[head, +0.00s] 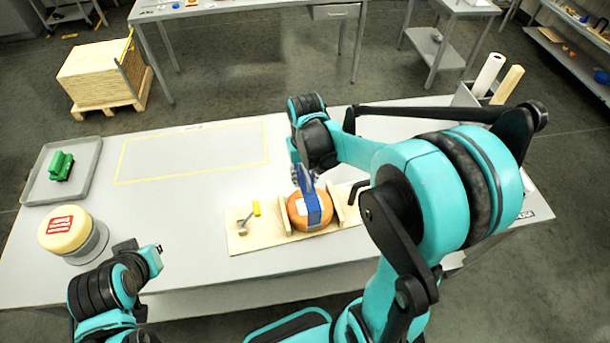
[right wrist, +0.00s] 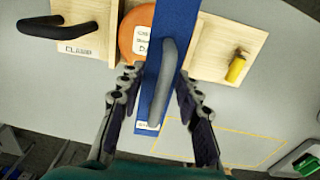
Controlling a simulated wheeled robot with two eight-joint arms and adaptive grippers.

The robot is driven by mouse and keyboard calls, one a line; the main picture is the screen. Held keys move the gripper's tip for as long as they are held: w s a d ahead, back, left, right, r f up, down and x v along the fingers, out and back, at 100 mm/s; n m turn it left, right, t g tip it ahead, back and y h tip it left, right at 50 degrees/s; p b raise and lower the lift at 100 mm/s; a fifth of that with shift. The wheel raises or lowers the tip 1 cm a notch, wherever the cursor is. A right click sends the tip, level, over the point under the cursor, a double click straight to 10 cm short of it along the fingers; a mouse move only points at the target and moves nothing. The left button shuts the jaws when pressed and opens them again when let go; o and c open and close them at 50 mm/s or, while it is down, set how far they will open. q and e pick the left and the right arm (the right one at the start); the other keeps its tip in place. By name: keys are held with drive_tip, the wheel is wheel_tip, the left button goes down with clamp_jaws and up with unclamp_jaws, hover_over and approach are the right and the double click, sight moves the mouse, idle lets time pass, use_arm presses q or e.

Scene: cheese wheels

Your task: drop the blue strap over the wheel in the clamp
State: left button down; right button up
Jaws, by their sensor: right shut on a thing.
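An orange cheese wheel (head: 297,208) with a white label stands in the wooden clamp (head: 262,238), between its upright boards; the wrist view shows the wheel (right wrist: 134,28) and the CLAMP label on the wood (right wrist: 90,42). The blue strap (head: 314,211) runs across the wheel in the head view, and in the wrist view it (right wrist: 178,25) covers part of the wheel. My right gripper (right wrist: 155,88) is shut on the strap at its grey handle, above the wheel. Whether the strap touches the wheel I cannot tell. My left gripper (head: 152,256) is away at the front left; its fingers are unclear.
A pale yellow wheel (head: 62,228) with a red label sits on a round grey stand (head: 92,246) at left. A grey tray (head: 84,180) holds a green object (head: 61,165). A yellow-outlined area (head: 190,155) on the table is empty. A black clamp handle (head: 355,190) is beside the wheel.

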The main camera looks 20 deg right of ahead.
sight(306, 198)
drive_tip(key=shift+f+b, duration=4.5)
drive_tip(key=shift+f, duration=0.95)
drive_tip(key=shift+f+b, duration=0.35)
drive_tip(key=o, duration=1.2)
drive_tip(key=shift+r, duration=0.1)
wheel_tip(306, 198, up, 12)
drive_tip(key=shift+f, duration=0.1)
drive_tip(key=s+f+t+b, duration=0.1)
drive_tip(key=s+a+t+b, duration=0.1)
drive_tip(key=s, duration=0.1)
drive_tip(key=s+a+f+n+t+b, duration=0.1)
drive_tip(key=s, duration=0.1)
drive_tip(key=shift+s+f, duration=0.15)
drive_tip(key=shift+f, duration=0.2)
drive_tip(key=shift+s+a+f+n+t+b, duration=0.15)
drive_tip(key=shift+s+a+f+t+b, duration=0.15)
drive_tip(key=shift+s+f+t+b, duration=0.35)
drive_tip(key=shift+s+a+f+n+t+b, duration=0.2)
drive_tip(key=shift+s+a+f+t+b, duration=0.15)
drive_tip(key=shift+s+f+t, duration=0.55)
drive_tip(key=shift+s+a+f+n+t+b, duration=0.15)
drive_tip(key=shift+s+a+f+t+b, duration=0.15)
drive_tip(key=shift+s+f+t+b, duration=0.45)
